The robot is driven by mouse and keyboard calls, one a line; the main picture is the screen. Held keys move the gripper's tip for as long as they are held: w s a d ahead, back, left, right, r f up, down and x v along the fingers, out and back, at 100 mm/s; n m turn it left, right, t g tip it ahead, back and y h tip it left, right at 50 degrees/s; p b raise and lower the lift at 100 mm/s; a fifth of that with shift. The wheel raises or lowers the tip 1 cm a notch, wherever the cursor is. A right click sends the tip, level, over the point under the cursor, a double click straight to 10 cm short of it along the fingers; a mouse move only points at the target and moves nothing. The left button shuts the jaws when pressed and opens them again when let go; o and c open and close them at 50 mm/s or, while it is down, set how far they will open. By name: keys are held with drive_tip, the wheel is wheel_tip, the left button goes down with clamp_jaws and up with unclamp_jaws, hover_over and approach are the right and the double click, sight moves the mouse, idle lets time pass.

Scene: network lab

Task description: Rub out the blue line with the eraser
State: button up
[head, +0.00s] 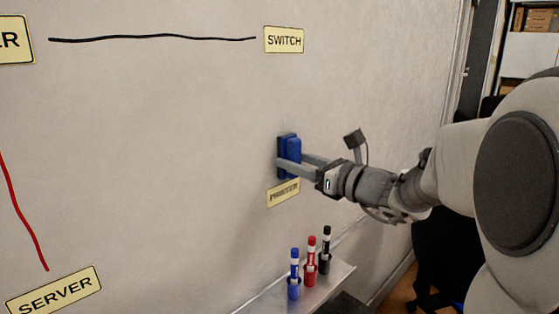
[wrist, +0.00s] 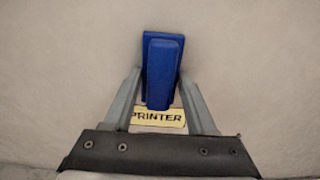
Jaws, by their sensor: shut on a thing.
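My gripper (head: 291,168) is shut on the eraser (head: 293,153), a blue block with a dark face turned to the whiteboard. The eraser is upright at the board, just above the PRINTER label (head: 284,193); whether it touches the board I cannot tell. In the wrist view the eraser (wrist: 161,72) stands between the two grey fingers (wrist: 160,90), and it covers part of the PRINTER label (wrist: 158,118). I see no blue line on the board in either view; the eraser hides a small patch.
A black line (head: 150,38) runs to the SWITCH label (head: 284,40). A red line (head: 22,212) runs down to the SERVER label (head: 54,292). Blue (head: 294,275), red (head: 311,262) and black (head: 325,250) markers stand on a ledge (head: 322,288) below. The board left of the eraser is bare.

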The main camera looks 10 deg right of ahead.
drive_tip(key=shift+f+b, duration=1.75)
drive_tip(key=shift+f, duration=0.4)
drive_tip(key=shift+r, duration=0.1)
drive_tip(key=shift+v, duration=2.95)
drive_tip(key=shift+v, duration=1.5)
